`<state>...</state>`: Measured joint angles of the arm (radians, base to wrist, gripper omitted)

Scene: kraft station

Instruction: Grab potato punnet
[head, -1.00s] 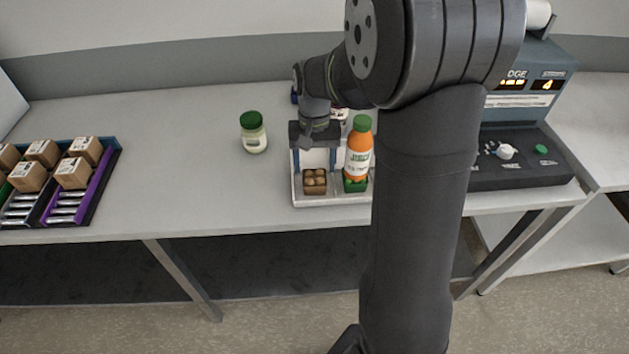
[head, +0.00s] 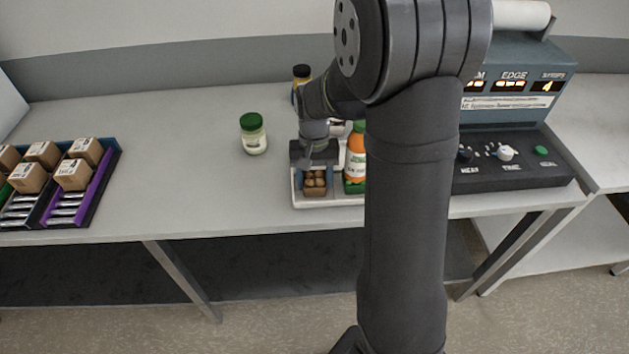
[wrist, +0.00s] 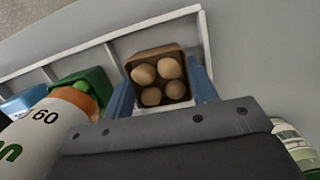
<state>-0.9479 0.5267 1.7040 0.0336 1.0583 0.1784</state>
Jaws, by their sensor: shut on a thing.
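The potato punnet (head: 315,184) is a small brown box holding several round tan potatoes. It sits in the left front compartment of a white divided tray (head: 301,201) on the table. In the wrist view the punnet (wrist: 157,77) lies between the two blue fingers. My gripper (head: 315,170) comes down over it from above and is shut on its sides. The gripper body hides the punnet's near side in the wrist view, so I cannot tell whether its base is off the tray.
An orange bottle (head: 354,158) stands close to the right of the gripper, by a green punnet (wrist: 88,84). A green-lidded jar (head: 253,135) stands left of the tray. A dark-lidded bottle (head: 301,75) is behind.

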